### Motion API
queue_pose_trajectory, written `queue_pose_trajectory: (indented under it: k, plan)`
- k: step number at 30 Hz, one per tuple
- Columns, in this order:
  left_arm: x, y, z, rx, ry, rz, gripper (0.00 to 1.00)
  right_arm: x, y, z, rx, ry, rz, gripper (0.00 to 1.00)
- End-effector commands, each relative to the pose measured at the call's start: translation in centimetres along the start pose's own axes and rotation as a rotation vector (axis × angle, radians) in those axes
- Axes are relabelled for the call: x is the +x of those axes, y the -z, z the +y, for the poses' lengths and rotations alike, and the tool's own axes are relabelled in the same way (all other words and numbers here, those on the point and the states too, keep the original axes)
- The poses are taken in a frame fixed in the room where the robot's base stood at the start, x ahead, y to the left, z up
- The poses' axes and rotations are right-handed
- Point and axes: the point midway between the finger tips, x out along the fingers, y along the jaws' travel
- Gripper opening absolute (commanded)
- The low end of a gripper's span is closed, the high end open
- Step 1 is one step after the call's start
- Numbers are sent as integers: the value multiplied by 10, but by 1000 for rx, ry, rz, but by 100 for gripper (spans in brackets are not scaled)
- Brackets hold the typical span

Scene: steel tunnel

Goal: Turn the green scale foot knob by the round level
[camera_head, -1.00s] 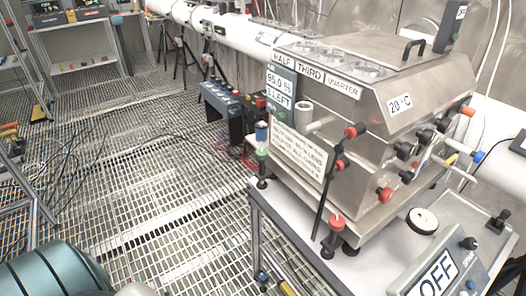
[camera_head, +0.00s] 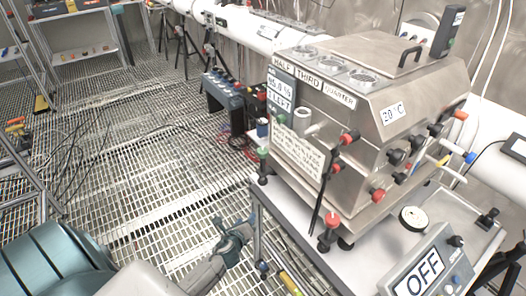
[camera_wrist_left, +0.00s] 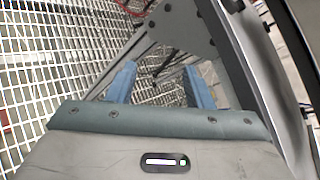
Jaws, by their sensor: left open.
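The green foot knob (camera_head: 262,153) stands at the left far corner of the steel machine (camera_head: 350,125), above a dark foot on the white tabletop (camera_head: 350,262). A round white dial with a dark rim (camera_head: 413,219) lies near the machine's front right; I cannot tell whether it is the round level. My left gripper (camera_head: 243,232) is low and left of the table edge, below the green knob and apart from it. In the left wrist view its two blue fingers (camera_wrist_left: 160,85) are spread, with nothing between them. My right gripper does not show.
A red knob (camera_head: 332,220) stands at the machine's front corner, beside a thin black rod. A grey panel reading OFF (camera_head: 425,268) sits at the front right. A blue-topped box (camera_head: 222,92) stands behind.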

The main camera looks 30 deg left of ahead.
Motion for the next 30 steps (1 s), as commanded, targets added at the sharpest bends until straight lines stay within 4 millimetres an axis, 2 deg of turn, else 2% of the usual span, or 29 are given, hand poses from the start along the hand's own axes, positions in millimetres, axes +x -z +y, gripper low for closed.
queue_pose_trajectory:
  k: [1, 3, 6, 9, 13, 16, 24, 30]
  plan:
    - [-4, -39, -38, 134, 57, -69, 46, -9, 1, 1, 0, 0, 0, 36]
    - [-11, -78, -76, 308, 107, -159, 46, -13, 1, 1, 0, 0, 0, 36]
    - [-24, -122, -118, 499, 145, -274, 46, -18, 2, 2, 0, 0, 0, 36]
    - [-34, -146, -142, 615, 158, -347, 46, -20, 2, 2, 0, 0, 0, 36]
    - [-34, -157, -153, 667, 161, -381, 46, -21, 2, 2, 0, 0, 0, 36]
    - [-24, -161, -156, 668, 160, -381, 46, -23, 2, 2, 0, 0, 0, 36]
    - [22, -175, -169, 665, 161, -380, 46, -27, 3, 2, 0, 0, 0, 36]
    - [50, -182, -176, 664, 160, -379, 46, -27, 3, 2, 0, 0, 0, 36]
